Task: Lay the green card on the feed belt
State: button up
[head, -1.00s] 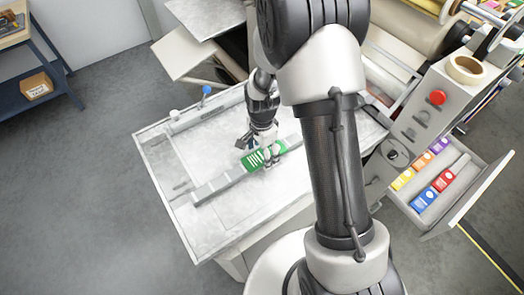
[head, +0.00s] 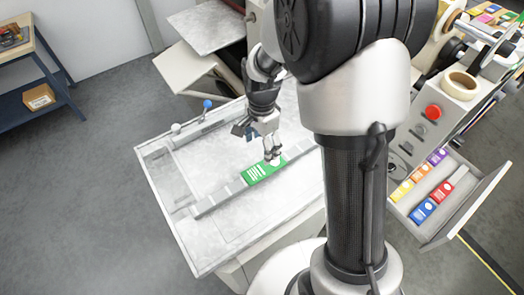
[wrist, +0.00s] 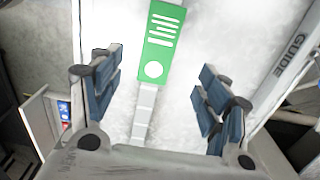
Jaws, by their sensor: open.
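The green card (head: 263,171) with white print lies flat along the grey feed belt (head: 214,201), a narrow strip across the pale table top. In the wrist view the green card (wrist: 161,42) shows white lines and a white dot, and the belt (wrist: 145,112) runs on from its near end. My gripper (head: 272,155) is over the card's right end in the head view. In the wrist view its blue-padded fingers (wrist: 157,80) are spread wide, with nothing between the pads; the card appears beyond them, apart from both.
An open drawer (head: 452,222) at the right holds several coloured cards. A blue-knobbed lever (head: 207,104) stands at the table's back left. A rail marked GUIDE (wrist: 292,65) runs at the right in the wrist view. The machine with a red button (head: 433,112) stands right.

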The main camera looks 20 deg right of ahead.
jog(key=s+r+n+t, duration=0.1)
jog(key=s+r+n, duration=0.2)
jog(key=r, duration=0.6)
jog(key=s+r+n+t, duration=0.1)
jog(key=s+r+n, duration=0.4)
jog(key=s, duration=0.4)
jog(key=s+r+n+t, duration=0.2)
jog(key=s+r+n, duration=0.3)
jog(key=s, duration=0.4)
jog(key=shift+s+r+n+t, duration=0.2)
jog(key=shift+r+n+t, duration=0.15)
jog(key=shift+n, duration=0.35)
jog(key=shift+f, duration=0.1)
